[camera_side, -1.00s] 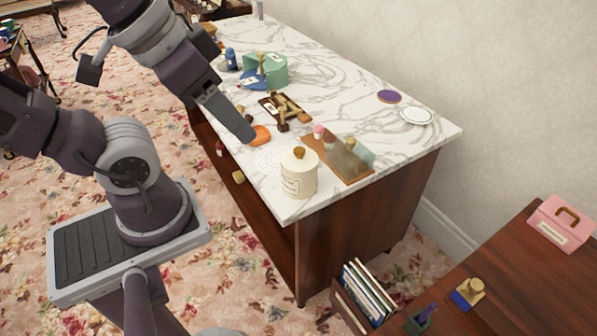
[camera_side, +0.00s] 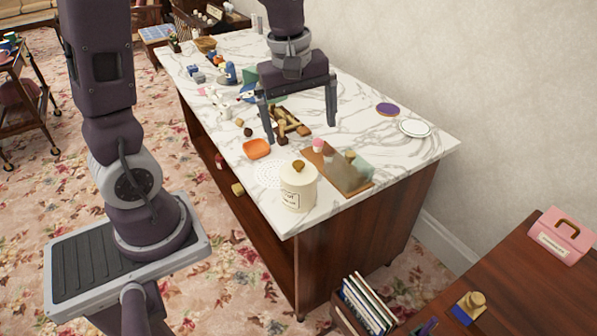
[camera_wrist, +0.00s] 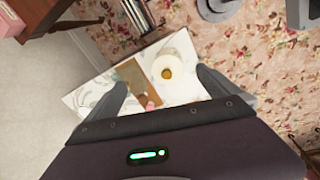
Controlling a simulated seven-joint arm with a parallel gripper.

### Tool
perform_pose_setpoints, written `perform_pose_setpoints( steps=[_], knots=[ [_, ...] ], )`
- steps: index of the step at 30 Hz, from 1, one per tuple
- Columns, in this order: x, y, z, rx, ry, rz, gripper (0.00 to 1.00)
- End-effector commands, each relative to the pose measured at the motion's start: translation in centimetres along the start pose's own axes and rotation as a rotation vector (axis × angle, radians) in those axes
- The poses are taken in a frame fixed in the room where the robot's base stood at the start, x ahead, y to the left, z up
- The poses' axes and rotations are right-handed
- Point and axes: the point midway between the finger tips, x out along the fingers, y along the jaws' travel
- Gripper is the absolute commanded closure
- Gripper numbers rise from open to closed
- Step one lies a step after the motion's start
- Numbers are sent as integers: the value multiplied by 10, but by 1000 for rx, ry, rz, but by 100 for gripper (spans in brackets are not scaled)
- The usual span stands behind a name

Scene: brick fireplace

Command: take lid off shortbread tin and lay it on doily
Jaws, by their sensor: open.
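The cream shortbread tin (camera_side: 298,193) stands upright near the front corner of the marble counter. Its lid (camera_side: 299,173), with a round wooden knob, sits on top of it. The white lacy doily (camera_side: 269,173) lies flat on the counter just left of the tin, with nothing on it. My gripper (camera_side: 300,133) is open and empty, pointing down above the counter, behind and above the tin and apart from it. In the wrist view the tin lid (camera_wrist: 168,68) shows between my gripper's fingers (camera_wrist: 163,90). I cannot make out the doily there.
A wooden board with a glassy panel (camera_side: 340,168) lies right of the tin. An orange dish (camera_side: 257,149) lies behind the doily. A wooden tray of pieces (camera_side: 287,126) is under my gripper. A white plate (camera_side: 415,128) and purple disc (camera_side: 388,109) lie at the right, with bare marble around them.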

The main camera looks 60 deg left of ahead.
Motion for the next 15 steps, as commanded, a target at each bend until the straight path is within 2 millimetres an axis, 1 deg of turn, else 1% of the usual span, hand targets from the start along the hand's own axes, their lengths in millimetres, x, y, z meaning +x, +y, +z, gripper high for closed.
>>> perform_pose_setpoints(
  steps=[1, 3, 4, 6, 8, 14, 15],
  knots=[
    [25, 5, -14, -135, -12, -47, 0],
    [53, 9, -30, -303, -15, -91, 0],
    [62, 10, -34, -357, -15, -106, 0],
    [77, 10, -42, -444, -13, -129, 0],
    [86, 10, -44, -480, -11, -137, 0],
    [113, 2, -45, -491, -12, -142, 0],
    [121, -1, -46, -492, -12, -143, 0]
  ],
)
